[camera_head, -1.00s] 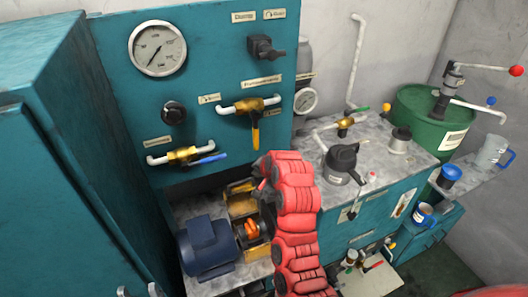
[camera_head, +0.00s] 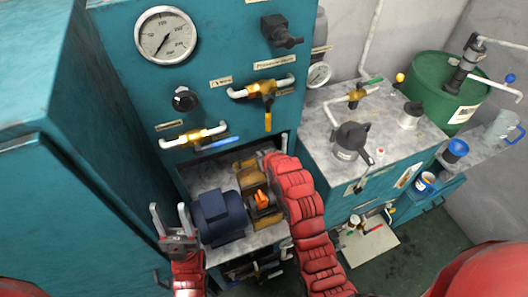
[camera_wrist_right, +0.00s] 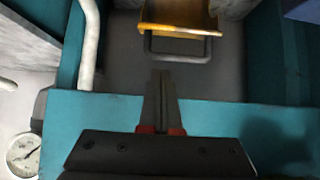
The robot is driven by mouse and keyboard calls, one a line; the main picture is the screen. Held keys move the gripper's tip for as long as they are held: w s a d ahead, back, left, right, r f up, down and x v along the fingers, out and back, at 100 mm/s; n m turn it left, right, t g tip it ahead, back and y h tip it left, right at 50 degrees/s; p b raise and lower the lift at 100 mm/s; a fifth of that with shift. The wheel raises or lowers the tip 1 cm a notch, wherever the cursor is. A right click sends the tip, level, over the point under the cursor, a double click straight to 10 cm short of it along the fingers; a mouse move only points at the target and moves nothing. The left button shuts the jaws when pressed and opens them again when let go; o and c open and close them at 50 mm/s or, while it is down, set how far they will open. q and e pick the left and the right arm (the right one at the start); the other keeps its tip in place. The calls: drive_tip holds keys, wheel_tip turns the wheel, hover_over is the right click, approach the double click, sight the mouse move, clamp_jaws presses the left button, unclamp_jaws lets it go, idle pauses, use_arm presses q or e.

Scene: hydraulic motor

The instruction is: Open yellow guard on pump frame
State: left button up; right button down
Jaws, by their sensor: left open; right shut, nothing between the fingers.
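The yellow pump frame (camera_head: 246,172) is in the lower bay of the teal cabinet, beside a dark blue motor (camera_head: 218,216). An orange coupling (camera_head: 262,200) shows between its yellow parts. In the right wrist view a yellow part (camera_wrist_right: 178,14) with a grey bar under it (camera_wrist_right: 178,58) is at the top; I cannot tell the guard from the frame. My right gripper (camera_wrist_right: 162,73) is shut and empty, its tips just short of the bar in that view. In the head view my right arm hides part of the frame. My left gripper (camera_head: 169,208) is open and empty, left of the motor.
Above the bay are a gauge (camera_head: 166,34), a black knob (camera_head: 185,99) and valves with yellow (camera_head: 268,119) and blue (camera_head: 216,145) levers. A grey-topped bench (camera_head: 320,118) and green drum (camera_head: 440,95) stand to the right. A teal cabinet (camera_head: 60,190) is close on the left.

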sight(250, 166)
drive_tip(key=p+x, duration=0.1)
drive_tip(key=x, duration=0.1)
drive_tip(key=shift+w+a+f, duration=0.15)
drive_tip(key=shift+w, duration=0.2)
drive_tip(key=shift+x, duration=0.8)
drive_tip(key=shift+s+f+b, duration=0.3)
drive_tip(key=shift+f, duration=0.1)
drive_tip(key=s+b, duration=0.1)
drive_tip(key=s+t+b, duration=0.1)
drive_tip(key=d+b, duration=0.1)
drive_tip(key=shift+s+d+r+t+y+b, duration=0.1)
drive_tip(key=shift+s+r+t+y+b, duration=0.2)
drive_tip(key=shift+s+b, duration=0.1)
